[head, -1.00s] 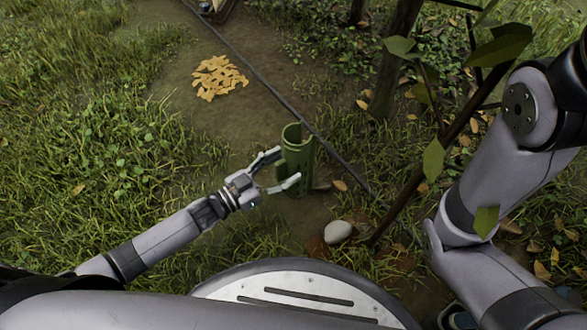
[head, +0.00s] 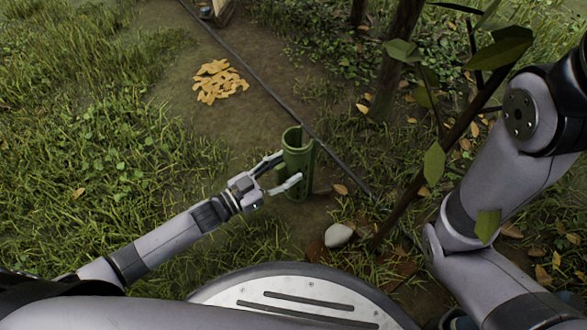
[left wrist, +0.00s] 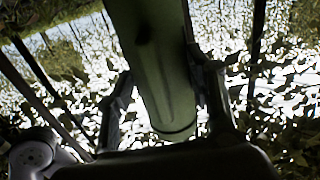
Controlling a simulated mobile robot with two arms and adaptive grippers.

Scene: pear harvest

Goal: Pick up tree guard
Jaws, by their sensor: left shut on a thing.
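The tree guard (head: 299,165) is a green, hollow, upright tube in the middle of the head view. Its open top shows, and its lower end is close to bare soil; I cannot tell whether it touches the ground. My left gripper (head: 279,172) reaches it from the left and is shut on it, with one finger on the far side and one on the near side. In the left wrist view the green tube (left wrist: 160,65) runs between the two fingers (left wrist: 165,105). My right gripper is not in view; only my right arm shows at the right.
A thin dark hose or line (head: 262,80) runs diagonally behind the tube. A pale stone (head: 338,235) lies in front of it to the right. A leafy thin stem (head: 428,176) stands at the right. A yellow leaf pile (head: 218,81) lies farther back on open soil.

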